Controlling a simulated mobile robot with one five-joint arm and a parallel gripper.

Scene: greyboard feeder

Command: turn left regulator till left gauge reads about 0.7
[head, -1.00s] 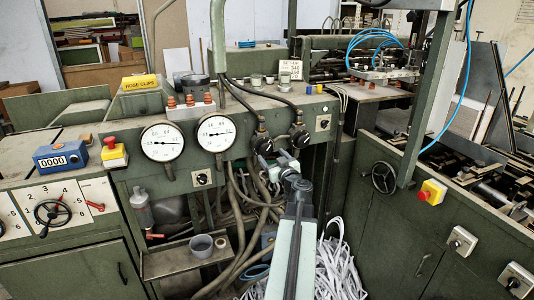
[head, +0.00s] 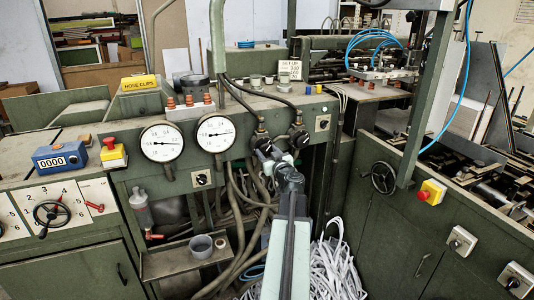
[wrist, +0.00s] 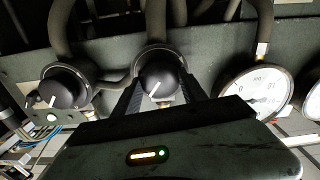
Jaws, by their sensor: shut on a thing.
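The left gauge (head: 161,141) is a white dial on the green panel. Its needle points roughly right; its figures are too small to read surely. My gripper (head: 264,148) is at the left regulator, a black knob below a hose, and partly covers it in the head view. In the wrist view the left regulator (wrist: 160,80) has a white pointer line, and the fingers of my gripper (wrist: 160,98) are on both sides of it, shut on it. The right regulator (head: 299,138) is beside it, free; it also shows in the wrist view (wrist: 62,90).
The right gauge (head: 215,132) is between the left gauge and the regulators. Dark hoses (head: 236,190) hang below the panel. A grey cup (head: 201,245) stands on a small shelf. White paper strips (head: 336,272) lie below my arm. A blue counter (head: 60,157) stands at left.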

